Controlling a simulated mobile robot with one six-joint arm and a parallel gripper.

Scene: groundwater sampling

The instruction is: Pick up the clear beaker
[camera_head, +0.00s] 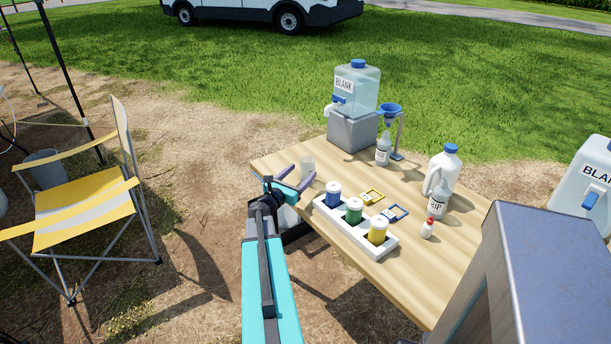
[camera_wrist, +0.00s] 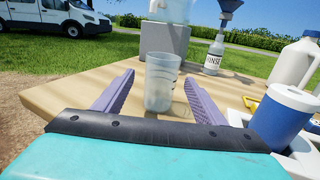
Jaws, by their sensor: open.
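The clear beaker (camera_wrist: 161,84) stands upright on the wooden table (camera_wrist: 75,92), near its left end. In the head view the beaker (camera_head: 307,166) shows just beyond my fingertips. My gripper (camera_head: 294,172) is open and low over the table's near left edge. In the wrist view my gripper (camera_wrist: 160,88) has one purple finger on each side of the beaker, with a gap on the left and a smaller gap on the right. The beaker looks empty, and no finger visibly touches it.
Behind are a BLANK jug (camera_head: 357,88) on a grey block (camera_head: 352,130), a blue funnel (camera_head: 390,110) over a small bottle (camera_head: 383,150), and a white jug (camera_head: 446,165). A folding chair (camera_head: 85,205) stands left.

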